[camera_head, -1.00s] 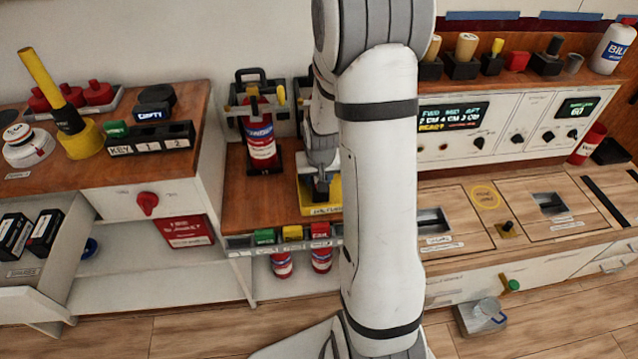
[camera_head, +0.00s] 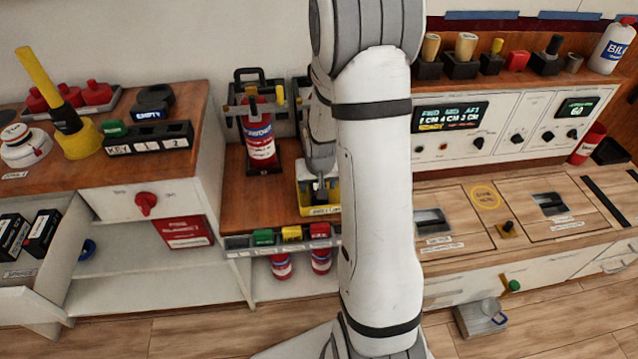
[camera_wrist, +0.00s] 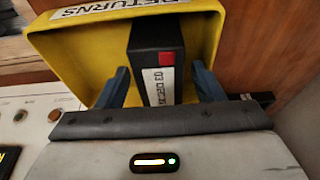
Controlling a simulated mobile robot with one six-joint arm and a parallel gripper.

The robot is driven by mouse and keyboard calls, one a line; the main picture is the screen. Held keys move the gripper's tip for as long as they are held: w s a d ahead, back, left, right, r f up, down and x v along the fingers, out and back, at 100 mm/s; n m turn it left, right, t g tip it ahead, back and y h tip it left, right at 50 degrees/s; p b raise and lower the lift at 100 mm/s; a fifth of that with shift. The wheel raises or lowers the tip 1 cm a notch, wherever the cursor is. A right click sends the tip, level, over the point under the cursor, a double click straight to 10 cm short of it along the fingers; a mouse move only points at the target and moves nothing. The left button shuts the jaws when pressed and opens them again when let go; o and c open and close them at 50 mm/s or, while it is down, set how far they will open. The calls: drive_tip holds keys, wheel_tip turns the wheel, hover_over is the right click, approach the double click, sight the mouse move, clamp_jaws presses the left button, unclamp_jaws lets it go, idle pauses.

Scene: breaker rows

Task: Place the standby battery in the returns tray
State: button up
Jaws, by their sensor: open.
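The battery, a black block (camera_wrist: 157,50) with a red square and a white label, is inside the yellow returns tray (camera_wrist: 70,58) in the wrist view. The tray's white label reads RETURNS. My gripper (camera_wrist: 160,84) is open, with one blue finger on each side of the battery. A gap shows on the left side; the right finger is very close, and I cannot tell if it touches. In the head view the yellow tray (camera_head: 333,197) stands on the wooden shelf, with my gripper (camera_head: 320,187) over it. My arm hides part of that area.
A fire extinguisher (camera_head: 258,138) stands in a holder left of the tray. Green, yellow and red tags line the shelf's front edge. A wooden counter (camera_head: 40,170) with a key box (camera_head: 150,138) is at left; a control panel (camera_head: 500,125) is at right.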

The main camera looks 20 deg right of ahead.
drive_tip(key=shift+r, duration=0.5)
drive_tip(key=d+p+v, duration=0.1)
drive_tip(key=p+v, duration=0.1)
drive_tip(key=v, duration=0.9)
drive_tip(key=s+a+r+n, duration=0.1)
drive_tip(key=s+a+r, duration=0.4)
drive_tip(key=s, duration=0.3)
drive_tip(key=s+a+r+n+g, duration=0.1)
drive_tip(key=s+a+r+n, duration=0.1)
drive_tip(key=s+a+r, duration=0.3)
drive_tip(key=s+a, duration=0.1)
drive_tip(key=s, duration=0.2)
drive_tip(key=shift+s+r+y, duration=0.3)
drive_tip(key=shift+s+y, duration=0.05)
drive_tip(key=shift+y, duration=0.05)
